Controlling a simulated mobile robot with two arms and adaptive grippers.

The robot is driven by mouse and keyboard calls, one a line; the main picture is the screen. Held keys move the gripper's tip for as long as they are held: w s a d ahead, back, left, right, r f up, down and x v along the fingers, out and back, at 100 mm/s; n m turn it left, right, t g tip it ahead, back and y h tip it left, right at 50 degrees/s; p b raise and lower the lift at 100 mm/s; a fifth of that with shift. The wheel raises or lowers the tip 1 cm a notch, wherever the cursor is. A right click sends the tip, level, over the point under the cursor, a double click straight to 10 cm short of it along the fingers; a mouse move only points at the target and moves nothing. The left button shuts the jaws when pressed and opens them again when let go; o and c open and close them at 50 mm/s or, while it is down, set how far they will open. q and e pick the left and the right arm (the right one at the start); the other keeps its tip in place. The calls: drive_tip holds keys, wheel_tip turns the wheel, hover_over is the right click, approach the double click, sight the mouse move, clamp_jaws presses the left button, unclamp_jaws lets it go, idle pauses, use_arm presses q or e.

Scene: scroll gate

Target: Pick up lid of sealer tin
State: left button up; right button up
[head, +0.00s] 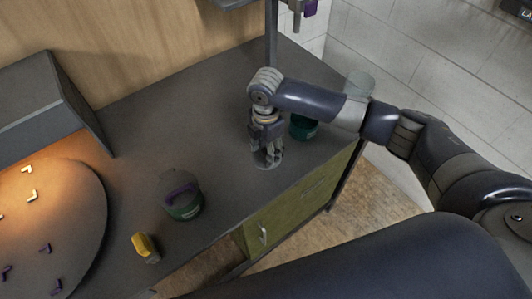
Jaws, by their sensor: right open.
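A dark green tin (184,205) stands upright on the grey counter, left of the middle. A dark grey top with a purple handle (181,190) covers it. A second green tin (303,128) stands near the counter's right end, partly hidden behind my right gripper and arm. I cannot read a label on either tin, nor see whether the second has a lid. My right gripper (268,158) points down just left of the second tin, its fingers open and low over the counter. A greyish round shape shows at its fingertips; I cannot tell what it is. My left gripper is not in view.
A small yellow object (145,248) lies near the counter's front edge. At left, a lit round plate (85,205) holds several small white and purple pieces beside a dark box-shaped housing (45,105). Green drawers (300,200) are below the counter. The counter's middle is clear.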

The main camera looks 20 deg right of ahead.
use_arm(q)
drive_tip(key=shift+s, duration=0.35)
use_arm(e)
drive_tip(key=c, duration=1.1)
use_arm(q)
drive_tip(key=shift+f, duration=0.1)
use_arm(e)
drive_tip(key=shift+o, duration=0.2)
